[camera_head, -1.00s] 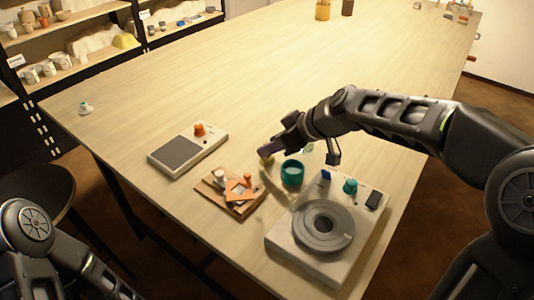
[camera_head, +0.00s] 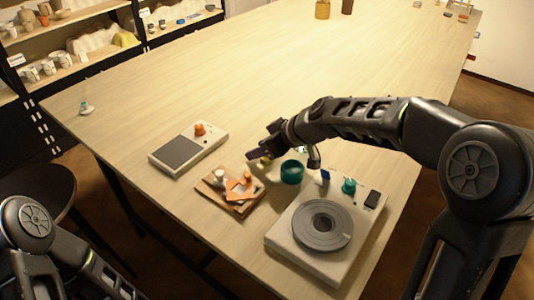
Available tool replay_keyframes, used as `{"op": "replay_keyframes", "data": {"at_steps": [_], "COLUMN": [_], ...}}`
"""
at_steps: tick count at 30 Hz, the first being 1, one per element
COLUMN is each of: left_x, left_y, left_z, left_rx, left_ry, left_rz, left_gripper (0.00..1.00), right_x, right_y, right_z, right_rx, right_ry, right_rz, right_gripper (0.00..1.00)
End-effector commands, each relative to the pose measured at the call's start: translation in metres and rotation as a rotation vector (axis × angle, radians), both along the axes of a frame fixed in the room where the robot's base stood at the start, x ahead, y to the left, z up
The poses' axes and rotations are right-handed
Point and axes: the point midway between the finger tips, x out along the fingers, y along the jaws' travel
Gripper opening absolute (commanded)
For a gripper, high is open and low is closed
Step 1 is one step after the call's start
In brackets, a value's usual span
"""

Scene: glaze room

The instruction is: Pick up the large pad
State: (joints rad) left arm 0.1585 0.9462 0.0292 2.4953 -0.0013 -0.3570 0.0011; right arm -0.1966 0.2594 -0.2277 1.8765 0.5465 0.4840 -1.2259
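No piece shows clearly as the large pad. A wooden board (camera_head: 238,207) near the table's front edge holds an orange flat piece with an opening (camera_head: 238,189), a small orange knob-like piece and a pale round piece. My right gripper (camera_head: 256,159) reaches in from the right, low over the table just behind the board. Its fingers are small and dark, so whether they are open is unclear. A small yellowish thing (camera_head: 266,160) shows beside its fingers, partly hidden. My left arm is at the lower left; its gripper does not show.
A teal cup (camera_head: 292,172) stands right of the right gripper. A pale device with a grey round plate (camera_head: 282,238) is at front right. A flat device with a dark square (camera_head: 158,162) and orange knob is left. The table's far half is mostly clear.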

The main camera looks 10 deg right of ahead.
Motion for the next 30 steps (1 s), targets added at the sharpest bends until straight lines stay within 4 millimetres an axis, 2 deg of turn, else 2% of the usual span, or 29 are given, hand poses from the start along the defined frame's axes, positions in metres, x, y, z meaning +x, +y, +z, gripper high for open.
{"op": "replay_keyframes", "data": {"at_steps": [11,25,30], "left_x": [0.0,0.0,0.0], "left_y": [0.0,0.0,0.0], "left_z": [0.0,0.0,0.0], "left_rx": [0.0,0.0,0.0], "left_ry": [0.0,0.0,0.0], "left_rz": [0.0,0.0,0.0], "left_gripper": [0.0,0.0,0.0], "right_x": [-0.0002,-0.0002,-0.0002], "right_y": [-0.0002,-0.0003,-0.0003], "right_z": [0.0001,0.0001,0.0001], "right_rx": [0.0,0.0,0.0], "right_ry": [0.0,0.0,0.0], "right_rz": [0.0,0.0,0.0], "right_gripper": [0.38,0.01,0.0]}}
